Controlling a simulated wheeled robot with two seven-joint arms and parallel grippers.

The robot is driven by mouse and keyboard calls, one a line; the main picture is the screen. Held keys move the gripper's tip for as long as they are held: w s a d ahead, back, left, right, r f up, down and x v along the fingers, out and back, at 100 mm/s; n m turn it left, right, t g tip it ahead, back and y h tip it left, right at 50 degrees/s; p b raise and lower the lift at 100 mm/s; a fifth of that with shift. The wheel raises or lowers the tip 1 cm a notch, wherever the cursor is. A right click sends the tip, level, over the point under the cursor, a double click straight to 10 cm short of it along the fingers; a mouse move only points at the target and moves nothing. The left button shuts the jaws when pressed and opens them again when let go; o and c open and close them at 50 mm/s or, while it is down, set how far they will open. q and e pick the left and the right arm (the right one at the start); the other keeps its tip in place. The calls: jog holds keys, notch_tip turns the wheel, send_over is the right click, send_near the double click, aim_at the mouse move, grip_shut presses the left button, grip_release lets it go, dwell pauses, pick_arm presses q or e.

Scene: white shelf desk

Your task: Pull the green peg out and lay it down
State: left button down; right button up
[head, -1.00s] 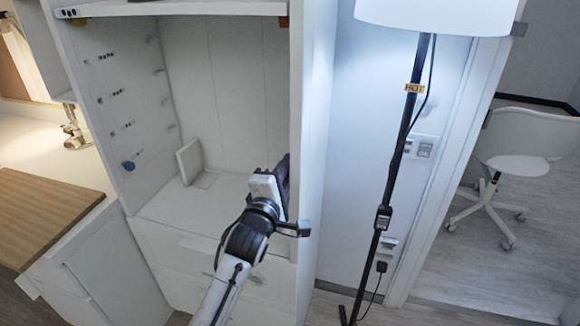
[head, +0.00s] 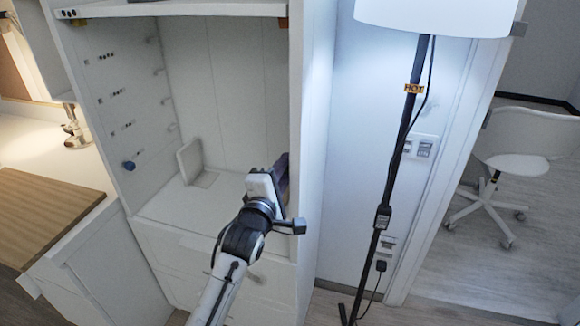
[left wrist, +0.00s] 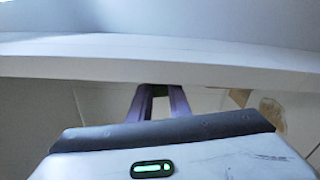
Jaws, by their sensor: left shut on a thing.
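My left gripper (head: 283,172) is in front of the right side of the white shelf desk (head: 215,208), with its jaw end facing away from the head camera. In the left wrist view its two purple fingers (left wrist: 159,101) are close together, with a small dark green bit, the green peg (left wrist: 160,90), between their tips. The gripper is shut on it. Most of the peg is hidden, and I cannot tell whether it is still in a hole. In the head view the peg is hidden behind the gripper. My right gripper is not in view.
A blue knob (head: 128,165) sits on the desk's left inner wall, below rows of holes. A small white panel (head: 190,160) stands inside at the back. The compartment floor is mostly clear. A floor lamp (head: 408,125) stands to the right. A wooden board (head: 45,215) lies at the left.

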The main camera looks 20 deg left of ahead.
pick_arm(q)
jog(key=shift+a+r, duration=0.45)
jog(key=shift+r, duration=0.1)
jog(key=shift+a+f, duration=0.1)
jog(key=shift+f, duration=0.1)
jog(key=shift+a+f+p, duration=0.15)
jog(key=shift+a+p, duration=0.35)
jog(key=shift+a, duration=0.15)
dwell(0.4)
jog(key=shift+a, duration=0.1)
jog(key=shift+a+p, duration=0.4)
jog(key=shift+a, duration=1)
